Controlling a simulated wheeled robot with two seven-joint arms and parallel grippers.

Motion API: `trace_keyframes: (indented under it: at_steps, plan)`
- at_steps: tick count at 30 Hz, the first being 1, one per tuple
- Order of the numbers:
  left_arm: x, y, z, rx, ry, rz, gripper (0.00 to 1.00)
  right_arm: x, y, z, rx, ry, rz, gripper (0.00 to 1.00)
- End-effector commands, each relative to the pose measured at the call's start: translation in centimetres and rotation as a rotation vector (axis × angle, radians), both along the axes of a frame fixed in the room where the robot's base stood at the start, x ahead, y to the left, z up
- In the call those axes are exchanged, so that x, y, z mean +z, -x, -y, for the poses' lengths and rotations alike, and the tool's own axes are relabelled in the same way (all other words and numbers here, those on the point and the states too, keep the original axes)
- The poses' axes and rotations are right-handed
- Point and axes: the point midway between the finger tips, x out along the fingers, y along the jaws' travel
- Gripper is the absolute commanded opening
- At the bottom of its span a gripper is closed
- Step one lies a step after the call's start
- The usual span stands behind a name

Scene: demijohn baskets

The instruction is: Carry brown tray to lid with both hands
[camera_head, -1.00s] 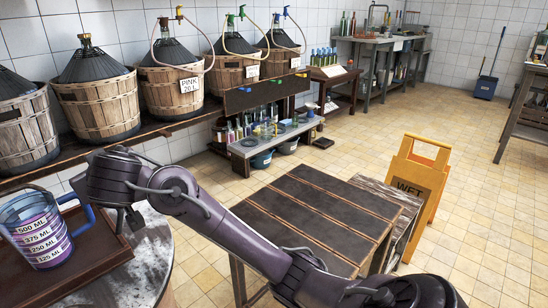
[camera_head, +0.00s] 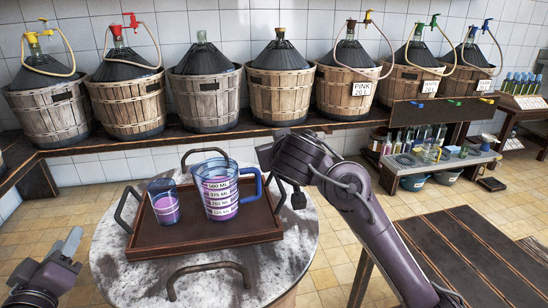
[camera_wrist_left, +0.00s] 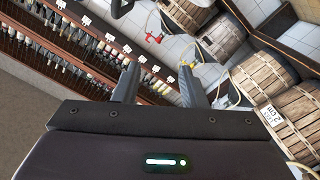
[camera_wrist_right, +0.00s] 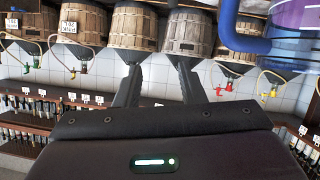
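The brown tray (camera_head: 160,241) lies on a round grey marbled top (camera_head: 115,262) in the head view. It holds a small cup of purple liquid (camera_head: 165,207) and a large jug with a blue handle (camera_head: 219,193). A dark loop handle (camera_head: 122,210) stands at the tray's left side. My left gripper (camera_head: 70,243) is open and empty, left of the tray and apart from it. My right gripper (camera_head: 290,200) is open beside the tray's right edge; contact cannot be told. The jug's blue handle shows in the right wrist view (camera_wrist_right: 235,35). I cannot identify the lid with certainty.
Dark bar handles rise behind (camera_head: 205,151) and in front (camera_head: 207,267) of the tray. A slatted dark table (camera_head: 470,258) stands at right. Wicker-basket demijohns (camera_head: 281,90) line the shelf behind. Tiled floor is free at left.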

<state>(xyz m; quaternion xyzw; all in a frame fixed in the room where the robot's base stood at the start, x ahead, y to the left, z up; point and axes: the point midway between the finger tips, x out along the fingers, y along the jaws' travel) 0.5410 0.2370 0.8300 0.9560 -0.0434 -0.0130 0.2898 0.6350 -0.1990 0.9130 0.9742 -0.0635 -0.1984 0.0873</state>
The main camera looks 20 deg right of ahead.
Motion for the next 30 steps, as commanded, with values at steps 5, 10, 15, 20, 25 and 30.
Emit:
trace_keyframes:
  at_steps: [5, 10, 15, 20, 25, 30]
  plan:
    - [0.0, 0.0, 0.0, 0.000, 0.000, 0.000, 0.38, 0.0, 0.0, 0.0, 0.000, 0.000, 0.000, 0.36]
    - [0.4, 0.0, 0.0, 0.000, 0.000, 0.000, 0.38, 0.3, 0.5, -0.1, 0.000, 0.001, 0.000, 0.36]
    - [1.0, 0.0, 0.0, 0.000, 0.000, 0.000, 0.38, 0.6, 1.3, -0.2, 0.000, 0.001, -0.001, 0.36]
    - [1.4, 0.0, 0.0, 0.000, 0.000, 0.000, 0.38, 0.9, 2.0, -0.3, 0.000, 0.000, -0.001, 0.36]
    - [1.9, 0.0, 0.0, 0.000, 0.000, 0.000, 0.38, 1.3, 2.8, -0.5, 0.000, 0.000, 0.000, 0.36]
    - [2.4, 0.0, 0.0, 0.000, 0.000, 0.000, 0.38, 1.5, 3.6, -0.6, 0.000, 0.000, 0.000, 0.36]
